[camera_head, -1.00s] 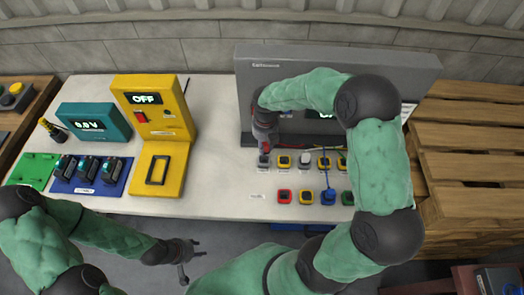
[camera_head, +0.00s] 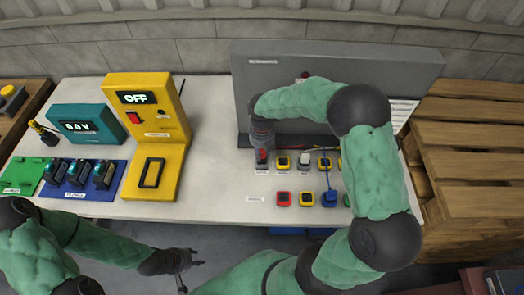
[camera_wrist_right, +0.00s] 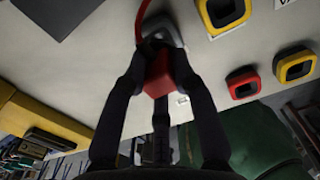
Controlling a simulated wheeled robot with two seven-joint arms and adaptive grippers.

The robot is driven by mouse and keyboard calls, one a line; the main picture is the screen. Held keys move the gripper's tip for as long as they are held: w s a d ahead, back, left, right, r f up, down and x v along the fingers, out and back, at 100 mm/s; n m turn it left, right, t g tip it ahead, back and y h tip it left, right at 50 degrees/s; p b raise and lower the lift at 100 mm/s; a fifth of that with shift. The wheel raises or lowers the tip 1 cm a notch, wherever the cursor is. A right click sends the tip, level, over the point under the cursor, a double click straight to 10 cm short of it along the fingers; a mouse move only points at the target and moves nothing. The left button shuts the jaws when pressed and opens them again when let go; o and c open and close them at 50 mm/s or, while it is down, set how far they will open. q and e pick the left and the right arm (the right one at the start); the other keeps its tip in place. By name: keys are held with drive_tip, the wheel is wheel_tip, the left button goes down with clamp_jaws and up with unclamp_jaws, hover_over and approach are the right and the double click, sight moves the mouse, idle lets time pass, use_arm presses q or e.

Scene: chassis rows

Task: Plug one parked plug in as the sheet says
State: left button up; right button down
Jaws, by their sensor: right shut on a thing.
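My right gripper (camera_wrist_right: 160,85) is shut on a red plug (camera_wrist_right: 157,72), with a red cable running up from it. In the head view the red plug (camera_head: 262,156) is at the grey socket (camera_head: 261,169), leftmost in the upper row; I cannot tell how deep it sits. A white plug (camera_head: 305,159) stands in the upper row and a blue plug (camera_head: 329,196) in the blue socket below. A red socket (camera_head: 283,198) and a yellow socket (camera_head: 306,199) in the lower row look empty. A white sheet (camera_head: 403,112) is partly hidden by my right arm. My left gripper (camera_head: 190,272) is open and empty at the table's front edge.
The grey panel (camera_head: 270,75) stands behind the sockets. A yellow unit (camera_head: 150,97) reading OFF, a teal meter (camera_head: 85,130) and a blue tray (camera_head: 75,187) with dark devices are at left. Bare tabletop (camera_head: 215,150) lies between. Wooden pallets (camera_head: 470,140) stand at right.

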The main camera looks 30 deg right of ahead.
drive_tip(key=shift+p, duration=0.55)
idle(0.8)
drive_tip(key=shift+f+b, duration=0.75)
drive_tip(key=shift+f, duration=0.55)
drive_tip(key=c, duration=0.9)
unclamp_jaws()
wheel_tip(320, 180, up, 12)
